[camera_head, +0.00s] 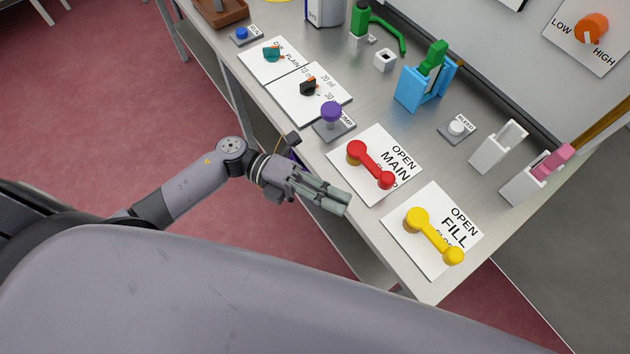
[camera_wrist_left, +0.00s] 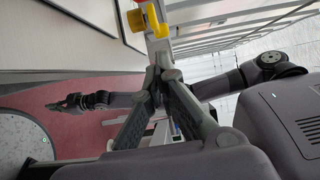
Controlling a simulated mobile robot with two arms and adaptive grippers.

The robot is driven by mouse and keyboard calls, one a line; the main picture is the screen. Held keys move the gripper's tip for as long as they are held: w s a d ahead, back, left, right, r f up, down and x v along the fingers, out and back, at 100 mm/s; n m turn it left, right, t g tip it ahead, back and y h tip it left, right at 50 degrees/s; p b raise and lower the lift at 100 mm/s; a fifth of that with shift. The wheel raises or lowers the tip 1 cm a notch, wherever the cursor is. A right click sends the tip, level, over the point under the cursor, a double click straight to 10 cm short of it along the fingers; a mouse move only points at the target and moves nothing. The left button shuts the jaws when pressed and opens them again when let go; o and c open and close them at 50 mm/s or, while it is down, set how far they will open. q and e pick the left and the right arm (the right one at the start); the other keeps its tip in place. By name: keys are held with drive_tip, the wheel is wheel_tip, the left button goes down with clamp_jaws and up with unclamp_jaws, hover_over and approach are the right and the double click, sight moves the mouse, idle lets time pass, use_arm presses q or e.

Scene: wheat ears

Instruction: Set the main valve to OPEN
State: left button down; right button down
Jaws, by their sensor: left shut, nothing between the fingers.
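The main valve has a red handle (camera_head: 370,164) on a white plate marked OPEN and MAIN (camera_head: 376,137). The handle slants down to the right, its knob end over the plate's lower wording, which it partly hides. My left gripper (camera_head: 346,203) is shut and empty, beside the bench edge, left of and below the red handle, apart from it. In the left wrist view its fingers (camera_wrist_left: 157,72) meet at the tips; a bit of red shows at the top edge. My right gripper (camera_wrist_left: 66,103) appears small and dark there; its jaws are unclear.
The yellow FILL handle (camera_head: 434,236) stands on its plate just right of the main valve. A purple knob (camera_head: 331,112) is to the left. Behind are a blue holder (camera_head: 410,90), a BLEED button (camera_head: 457,128) and white holders (camera_head: 498,148).

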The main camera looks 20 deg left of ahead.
sight(372, 164)
use_arm(q)
drive_tip(key=d, duration=0.1)
drive_tip(key=d+p, duration=0.1)
drive_tip(key=d, duration=0.1)
drive_tip(key=shift+w+d+r, duration=0.15)
drive_tip(key=shift+d+r, duration=0.05)
drive_tip(key=shift+w+d+f+p, duration=0.1)
drive_tip(key=shift+w+d+p, duration=0.05)
drive_tip(key=shift+w, duration=0.4)
drive_tip(key=shift+w+d+p, duration=0.15)
drive_tip(key=shift+w, duration=0.35)
drive_tip(key=shift+w+d+f, duration=0.15)
drive_tip(key=shift+w, duration=0.4)
drive_tip(key=shift+d, duration=0.15)
